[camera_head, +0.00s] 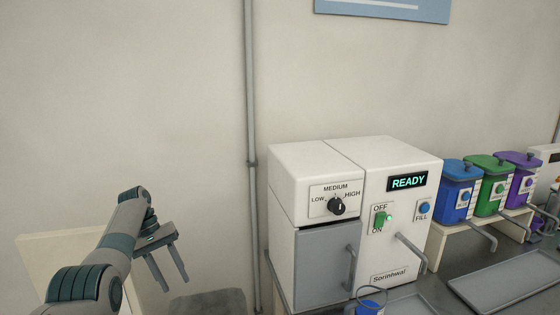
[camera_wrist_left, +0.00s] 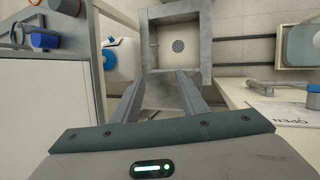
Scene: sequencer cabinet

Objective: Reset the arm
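My left arm comes in at the lower left of the head view. Its gripper (camera_head: 175,284) hangs in the air left of the white machine (camera_head: 400,160), with two grey fingers apart and nothing between them. Whether the fingers touch the bin cannot be told. My right gripper is in neither view.
The machine has a dial (camera_head: 337,206), a green-lit switch (camera_head: 382,219), a grey door (camera_head: 326,262) and a READY display (camera_head: 408,182). Blue (camera_head: 458,190), green (camera_head: 490,184) and purple (camera_head: 519,176) dispensers stand right. A blue cup (camera_head: 370,306) is in front. A pale panel (camera_head: 50,246) is near my arm.

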